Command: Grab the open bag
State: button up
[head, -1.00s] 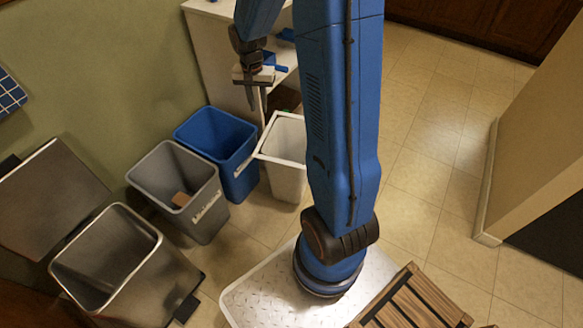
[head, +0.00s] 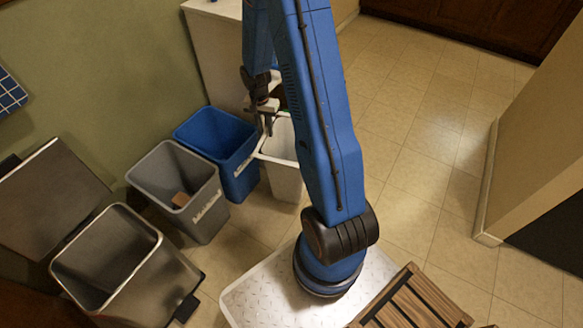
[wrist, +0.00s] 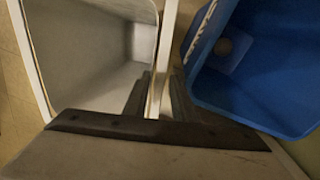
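No separate bag can be made out clearly. A white bin (head: 286,180) stands behind my arm, and my arm hides part of it. In the wrist view its open mouth and pale inner wall (wrist: 92,75) fill the upper left. I cannot tell whether the pale inside is a bag lining. My gripper (head: 267,130) points down at the bin's left rim. In the wrist view my gripper (wrist: 158,98) has one dark finger on each side of the white rim (wrist: 166,45). The fingers are apart, and firm contact is not visible.
A grey bin (head: 204,220) and a metal pedal bin (head: 160,290) stand further left. A white cabinet (head: 215,60) is behind.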

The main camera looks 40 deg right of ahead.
aim_at(270, 149)
notch_tip(270, 149, down, 4)
jog(key=shift+s+r, duration=0.15)
jog(key=shift+r, duration=0.1)
jog(key=shift+s+d+f, duration=0.15)
jog(key=shift+s+f, duration=0.05)
jog(key=shift+f, duration=1.15)
jog(key=shift+s+d+f, duration=0.15)
jog(key=shift+f, duration=1.15)
grip_shut()
